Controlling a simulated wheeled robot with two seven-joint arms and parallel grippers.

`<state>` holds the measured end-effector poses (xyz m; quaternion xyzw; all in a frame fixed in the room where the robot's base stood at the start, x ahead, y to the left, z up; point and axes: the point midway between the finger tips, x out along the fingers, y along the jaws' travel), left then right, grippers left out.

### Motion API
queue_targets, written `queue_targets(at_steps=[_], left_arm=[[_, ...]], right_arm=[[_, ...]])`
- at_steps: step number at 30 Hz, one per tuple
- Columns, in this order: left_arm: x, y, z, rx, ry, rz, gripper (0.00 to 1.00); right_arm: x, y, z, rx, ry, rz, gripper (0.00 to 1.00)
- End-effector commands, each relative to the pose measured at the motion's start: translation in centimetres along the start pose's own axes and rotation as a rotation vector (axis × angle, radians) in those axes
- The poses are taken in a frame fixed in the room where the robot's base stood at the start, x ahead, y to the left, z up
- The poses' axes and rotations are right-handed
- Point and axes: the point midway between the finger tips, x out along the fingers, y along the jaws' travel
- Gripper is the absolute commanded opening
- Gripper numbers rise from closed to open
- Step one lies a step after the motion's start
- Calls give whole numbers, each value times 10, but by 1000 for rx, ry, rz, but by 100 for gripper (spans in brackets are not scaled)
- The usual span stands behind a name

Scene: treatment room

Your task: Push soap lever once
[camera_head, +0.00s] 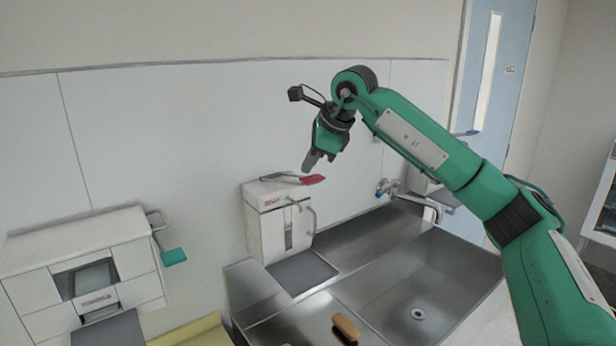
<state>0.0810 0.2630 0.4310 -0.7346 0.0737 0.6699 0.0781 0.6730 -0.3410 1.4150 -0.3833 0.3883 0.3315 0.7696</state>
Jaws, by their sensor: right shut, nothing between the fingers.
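A white wall dispenser (266,222) with a small red mark hangs above the left side of the sink. A thin lever (280,176) lies across its top and ends in a pink-red pad (313,179) that sticks out to the right. My right gripper (308,166) is shut and empty, its fingertips pointing down. In the picture the tips are just above the pink-red pad, with a small gap; the true distance in depth is hard to tell. My left gripper is not in view.
A larger white wall unit (85,262) at left has a bent metal bar with a teal pad (174,256). A steel sink (440,275) with a wall tap (414,200) lies below. A brown brush-like object (346,327) lies at the sink's front. A blue door stands at right.

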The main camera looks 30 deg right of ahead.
Motion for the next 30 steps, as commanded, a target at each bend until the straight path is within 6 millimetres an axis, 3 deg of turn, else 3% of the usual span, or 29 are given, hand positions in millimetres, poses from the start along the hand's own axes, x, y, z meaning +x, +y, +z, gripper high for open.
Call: queue_targets(at_steps=[30], left_arm=[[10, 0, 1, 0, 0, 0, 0]], right_arm=[[9, 6, -7, 1, 1, 1, 0]])
